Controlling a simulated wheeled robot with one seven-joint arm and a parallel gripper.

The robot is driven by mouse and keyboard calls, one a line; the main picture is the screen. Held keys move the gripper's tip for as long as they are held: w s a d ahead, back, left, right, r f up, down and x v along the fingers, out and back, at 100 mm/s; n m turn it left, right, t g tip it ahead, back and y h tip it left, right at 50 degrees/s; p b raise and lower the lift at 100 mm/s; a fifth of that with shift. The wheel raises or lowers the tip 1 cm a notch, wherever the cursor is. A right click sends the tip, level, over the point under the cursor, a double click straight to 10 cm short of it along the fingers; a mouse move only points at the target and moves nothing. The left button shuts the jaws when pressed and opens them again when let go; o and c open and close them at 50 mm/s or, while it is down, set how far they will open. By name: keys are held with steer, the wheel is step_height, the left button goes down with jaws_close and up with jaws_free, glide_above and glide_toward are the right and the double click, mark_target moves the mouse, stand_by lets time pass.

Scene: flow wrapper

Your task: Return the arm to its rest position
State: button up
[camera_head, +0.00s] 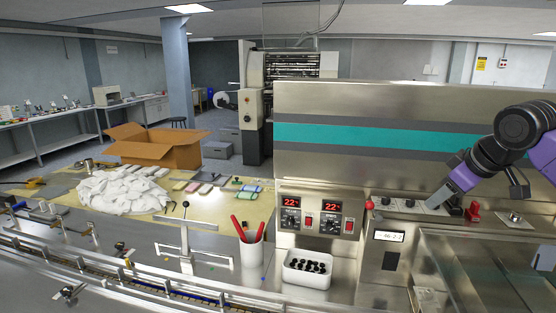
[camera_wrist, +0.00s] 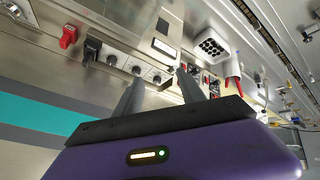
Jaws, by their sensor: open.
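My gripper (camera_head: 432,203) is at the end of my purple and black arm (camera_head: 482,165), which reaches in from the right in the head view. It is over the knob panel of the steel flow wrapper (camera_head: 400,130). In the wrist view my gripper (camera_wrist: 158,88) shows two dark fingers spread apart with nothing between them. The knob row (camera_wrist: 135,70) of the panel lies beyond the fingertips. I cannot tell from these views whether the fingertips touch the panel.
A red switch (camera_head: 473,211) and a red ball knob (camera_head: 369,204) stand close to my gripper. A white tray of black pieces (camera_head: 307,268) and a white cup with red-handled tools (camera_head: 249,248) are left of the panel. A cardboard box (camera_head: 165,148) stands farther back.

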steer(key=w+a+t+y, duration=0.2)
steer(key=w+a+t, duration=0.2)
steer(key=a, duration=0.4)
steer(key=s+a+f+m+t+y+b, duration=0.1)
steer(key=s+a+f+m+t, duration=0.15)
steer(key=a+t, duration=0.2)
steer(key=s+a+f+m+t+y+b, duration=0.1)
steer(key=s+a+f+m+t, duration=0.15)
steer(key=a, duration=0.35)
steer(key=s+a+f+g+h+b, duration=0.1)
steer(key=s+f, duration=0.6)
steer(key=s, duration=1)
steer(key=s+a+f+g+h+b, duration=0.1)
steer(key=s+f, duration=0.7)
steer(key=s, duration=0.9)
steer(key=s+a+f+m+g+h+b, duration=0.1)
steer(key=s+f, duration=0.7)
steer(key=s, duration=1)
steer(key=shift+f+h, duration=0.15)
steer(key=shift+h, duration=0.55)
